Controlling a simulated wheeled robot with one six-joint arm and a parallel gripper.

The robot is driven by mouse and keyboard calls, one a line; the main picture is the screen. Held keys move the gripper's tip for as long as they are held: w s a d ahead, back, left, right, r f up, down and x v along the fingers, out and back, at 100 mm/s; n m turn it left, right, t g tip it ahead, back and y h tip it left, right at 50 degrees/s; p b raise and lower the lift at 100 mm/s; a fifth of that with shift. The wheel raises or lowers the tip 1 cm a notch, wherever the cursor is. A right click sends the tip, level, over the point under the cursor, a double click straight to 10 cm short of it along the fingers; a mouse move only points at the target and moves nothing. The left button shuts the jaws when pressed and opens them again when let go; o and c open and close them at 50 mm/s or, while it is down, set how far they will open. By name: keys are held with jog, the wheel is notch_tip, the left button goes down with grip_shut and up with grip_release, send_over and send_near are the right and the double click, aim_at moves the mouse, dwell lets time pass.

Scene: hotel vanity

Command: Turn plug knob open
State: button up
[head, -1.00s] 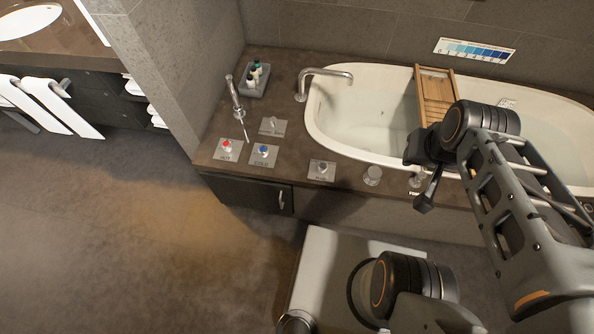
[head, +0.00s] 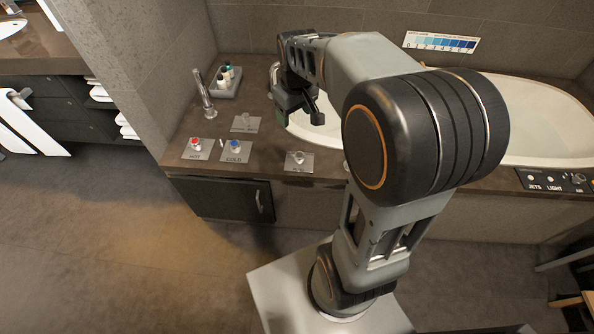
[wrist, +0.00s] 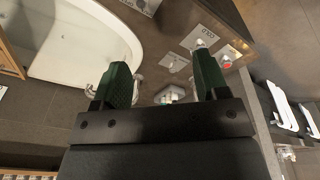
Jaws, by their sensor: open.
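Two small grey plates with silver knobs have labels too small to read, so I cannot tell which is the plug knob. One back plate (head: 246,122) is behind the cold plate; the other, front plate (head: 299,160) is near the deck's front edge. The back plate (wrist: 173,63) also shows between my fingers in the wrist view. My gripper (head: 300,112) is open and empty, above the deck by the tub's left end, right of the back plate in the head view. In the wrist view my gripper (wrist: 163,78) shows both green fingers wide apart. The faucet is partly hidden by my arm.
The red hot knob (head: 195,144) and blue cold knob (head: 234,146) stand left of the front plate. An upright hand shower (head: 204,95) and a bottle tray (head: 226,84) are behind. The white tub (head: 535,115) lies right. My arm hides much of it.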

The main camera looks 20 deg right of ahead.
jog(key=n+g+b, duration=0.2)
jog(key=b, duration=0.6)
send_over(300, 155)
notch_tip(300, 155, down, 16)
notch_tip(300, 155, down, 14)
jog(key=b, duration=0.4)
jog(key=shift+r, duration=0.1)
jog(key=c, duration=0.9)
